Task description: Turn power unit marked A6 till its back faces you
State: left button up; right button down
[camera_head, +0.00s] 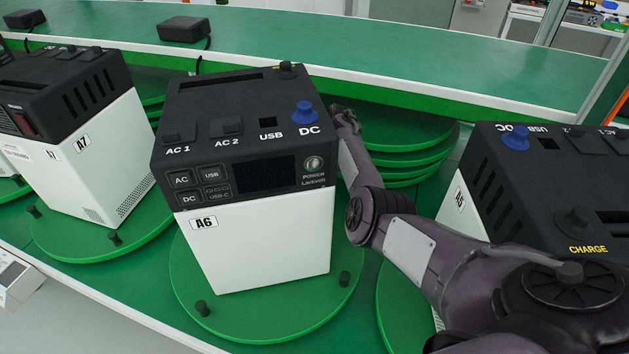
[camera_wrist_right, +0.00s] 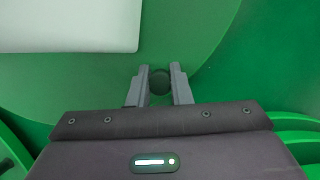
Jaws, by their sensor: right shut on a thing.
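The power unit marked A6 (camera_head: 262,240) is a white box with a black top and control panel. It stands upright on a round green turntable (camera_head: 270,325), its front with display and buttons towards me, slightly angled. Two black pegs (camera_head: 202,308) show on the disc's near rim. My right arm reaches along the unit's right side; its gripper is hidden behind the unit in the head view. In the right wrist view, the right gripper (camera_wrist_right: 160,82) is shut on a dark round peg (camera_wrist_right: 159,87) of the turntable (camera_wrist_right: 205,35), beside the unit's white base (camera_wrist_right: 70,25). My left gripper is not in view.
Unit A7 (camera_head: 95,150) stands on its own turntable at left. Another unit (camera_head: 520,190), its label partly legible, stands close at right, beyond my arm. Stacked green discs (camera_head: 410,160) lie behind. A green belt with black boxes (camera_head: 184,29) runs along the back.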

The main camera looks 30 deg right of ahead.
jog(key=c, duration=1.3)
grip_release()
notch_tip(320, 180, up, 20)
jog(key=p, duration=0.3)
jog(key=shift+r, duration=0.1)
jog(key=shift+c, duration=0.5)
